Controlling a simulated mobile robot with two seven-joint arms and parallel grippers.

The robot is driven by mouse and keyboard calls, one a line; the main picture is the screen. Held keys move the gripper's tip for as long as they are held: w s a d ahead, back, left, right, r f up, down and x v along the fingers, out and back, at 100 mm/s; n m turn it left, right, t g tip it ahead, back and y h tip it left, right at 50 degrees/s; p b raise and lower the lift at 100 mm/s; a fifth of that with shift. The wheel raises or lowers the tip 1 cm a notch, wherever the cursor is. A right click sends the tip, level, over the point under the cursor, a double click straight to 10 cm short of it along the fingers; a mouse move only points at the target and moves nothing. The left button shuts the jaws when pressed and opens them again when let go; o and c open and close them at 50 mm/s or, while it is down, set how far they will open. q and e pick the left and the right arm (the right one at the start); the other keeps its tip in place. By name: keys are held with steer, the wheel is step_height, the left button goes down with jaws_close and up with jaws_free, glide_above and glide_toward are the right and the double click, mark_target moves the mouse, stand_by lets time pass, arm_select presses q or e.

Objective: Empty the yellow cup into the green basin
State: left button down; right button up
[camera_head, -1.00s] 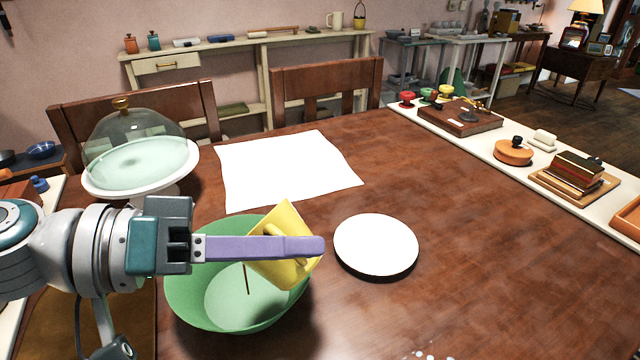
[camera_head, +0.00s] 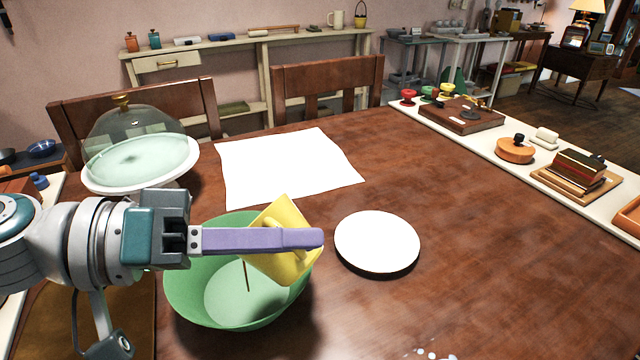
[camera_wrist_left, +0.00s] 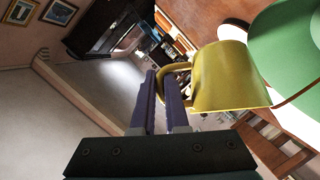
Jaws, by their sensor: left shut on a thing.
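The yellow cup (camera_head: 281,243) is tilted above the green basin (camera_head: 183,289), its mouth turned down toward the left. A thin brown streak shows below it, inside the basin. My left gripper (camera_head: 312,239) comes in from the left and is shut on the cup's handle. In the left wrist view the purple fingers close on the handle of the yellow cup (camera_wrist_left: 226,78), and the green basin (camera_wrist_left: 285,48) is at the upper right. The inside of the cup is hidden. My right gripper is not in view.
A round white plate (camera_head: 377,242) lies just right of the basin. A white sheet (camera_head: 288,168) lies behind it. A glass-domed cake stand (camera_head: 140,150) stands at the back left. A white board (camera_head: 480,143) with several small objects runs along the right. The table between is clear.

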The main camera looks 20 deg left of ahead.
arm_select(q)
steer(key=shift+w+a+b, duration=0.1)
steer(key=shift+a+b, duration=0.1)
steer(key=shift+b, duration=0.3)
steer(key=shift+r+h, duration=0.15)
steer(key=shift+h, duration=0.15)
steer(key=shift+a+n+b, duration=0.1)
steer(key=shift+n+b, duration=0.2)
steer(key=shift+w+a+t+b, duration=0.15)
steer(key=shift+t+b, duration=0.15)
steer(key=shift+b, duration=0.2)
steer(key=shift+r+h, duration=0.1)
steer(key=shift+h, duration=0.2)
steer(key=shift+a, duration=0.1)
stand_by(0.7)
steer(key=shift+a+n+b, duration=0.15)
steer(key=shift+n+b, duration=0.25)
steer(key=shift+b, duration=0.25)
steer(key=shift+a, duration=0.1)
